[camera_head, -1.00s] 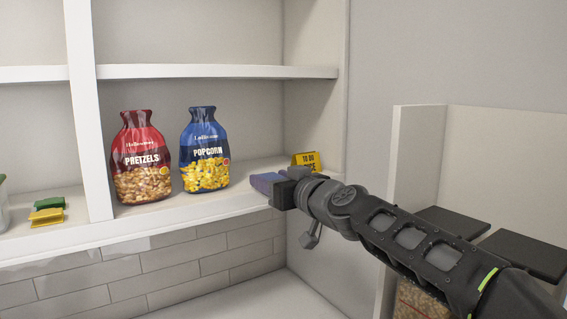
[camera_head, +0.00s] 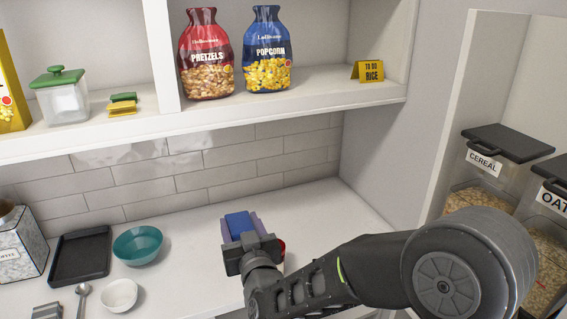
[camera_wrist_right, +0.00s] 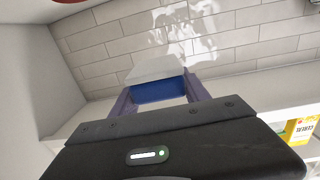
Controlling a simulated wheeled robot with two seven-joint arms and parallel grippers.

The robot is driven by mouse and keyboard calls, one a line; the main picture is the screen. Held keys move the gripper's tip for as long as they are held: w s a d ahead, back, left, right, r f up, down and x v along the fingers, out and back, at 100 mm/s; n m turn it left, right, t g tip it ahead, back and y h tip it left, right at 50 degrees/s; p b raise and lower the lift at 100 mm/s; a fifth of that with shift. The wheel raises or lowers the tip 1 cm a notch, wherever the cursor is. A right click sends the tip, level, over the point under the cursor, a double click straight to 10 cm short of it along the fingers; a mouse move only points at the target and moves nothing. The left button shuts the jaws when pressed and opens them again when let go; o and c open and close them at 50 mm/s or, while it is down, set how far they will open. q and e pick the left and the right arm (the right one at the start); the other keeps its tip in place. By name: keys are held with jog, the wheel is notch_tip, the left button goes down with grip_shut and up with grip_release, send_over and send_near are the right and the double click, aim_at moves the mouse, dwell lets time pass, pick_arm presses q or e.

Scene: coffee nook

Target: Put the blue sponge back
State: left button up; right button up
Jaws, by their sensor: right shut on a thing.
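The blue sponge (camera_head: 238,221) is held between the purple fingers of my right gripper (camera_head: 242,227), low over the right part of the counter. In the right wrist view, the sponge (camera_wrist_right: 160,91) shows blue below and white above, between the two fingers (camera_wrist_right: 159,96). I cannot tell whether the sponge touches the counter. A green and a yellow sponge (camera_head: 122,108) lie on the shelf (camera_head: 200,112), left of the divider. My left gripper is not in view.
Pretzels (camera_head: 206,65) and popcorn (camera_head: 267,60) bags and a yellow sign (camera_head: 368,71) stand on the shelf. A teal bowl (camera_head: 138,246), white bowl (camera_head: 119,294) and black tray (camera_head: 82,256) are left on the counter. Something red (camera_head: 283,246) is partly hidden beside my gripper.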

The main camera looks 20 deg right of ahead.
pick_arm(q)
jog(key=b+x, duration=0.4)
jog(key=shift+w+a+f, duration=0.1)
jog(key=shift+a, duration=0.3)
pick_arm(e)
jog(key=s+a+f, duration=0.1)
jog(key=a+f, duration=0.2)
jog(key=f, duration=0.4)
jog(key=s+a+f, duration=0.2)
jog(key=a+f, duration=0.1)
jog(key=f, duration=0.4)
jog(key=shift+a+y, duration=0.3)
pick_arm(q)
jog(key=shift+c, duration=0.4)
